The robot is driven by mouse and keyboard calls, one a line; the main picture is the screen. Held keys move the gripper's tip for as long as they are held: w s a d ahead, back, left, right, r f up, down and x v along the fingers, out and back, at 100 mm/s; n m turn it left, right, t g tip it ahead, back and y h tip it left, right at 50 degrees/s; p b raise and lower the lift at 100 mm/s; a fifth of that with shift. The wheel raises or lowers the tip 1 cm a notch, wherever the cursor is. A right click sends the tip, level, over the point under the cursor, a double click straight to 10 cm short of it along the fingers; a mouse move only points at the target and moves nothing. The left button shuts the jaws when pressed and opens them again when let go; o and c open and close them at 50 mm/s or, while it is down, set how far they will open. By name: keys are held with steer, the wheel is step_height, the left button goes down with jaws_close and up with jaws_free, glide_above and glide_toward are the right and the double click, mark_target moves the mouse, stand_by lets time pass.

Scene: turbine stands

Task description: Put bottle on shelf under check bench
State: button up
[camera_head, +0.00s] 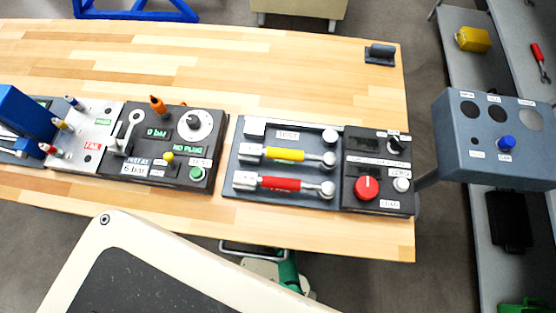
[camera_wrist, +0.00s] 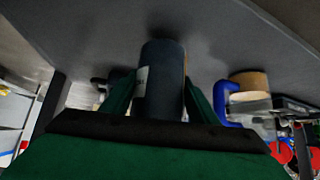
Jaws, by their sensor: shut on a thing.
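The bottle is a dark blue-grey cylinder (camera_wrist: 162,75) with a pale label patch on its left side, in the middle of the wrist view. My gripper (camera_wrist: 160,95) has its green fingers shut on it, one on each side. A wide grey surface (camera_wrist: 85,35) fills the upper part of the wrist view behind the bottle; I cannot tell whether the bottle touches it. In the head view the wooden-topped bench (camera_head: 290,75) carries test panels. Below its front edge green parts of my arm show, but the bottle is hidden there.
In the wrist view a blue handle-like thing (camera_wrist: 222,100) and a tan roll (camera_wrist: 249,82) are close on the right. In the head view a grey rack (camera_head: 475,85) holds a yellow box (camera_head: 472,39); a grey control box (camera_head: 495,138) juts out at the bench's right end.

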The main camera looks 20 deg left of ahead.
steer(key=shift+f, duration=0.85)
steer(key=o, duration=1.1)
steer(key=shift+f, duration=0.15)
steer(key=shift+o, duration=0.2)
steer(key=shift+s+d+r, duration=0.25)
steer(key=shift+s+r, duration=0.05)
steer(key=shift+r, duration=0.15)
steer(key=v, duration=1.1)
steer(key=shift+r, duration=0.1)
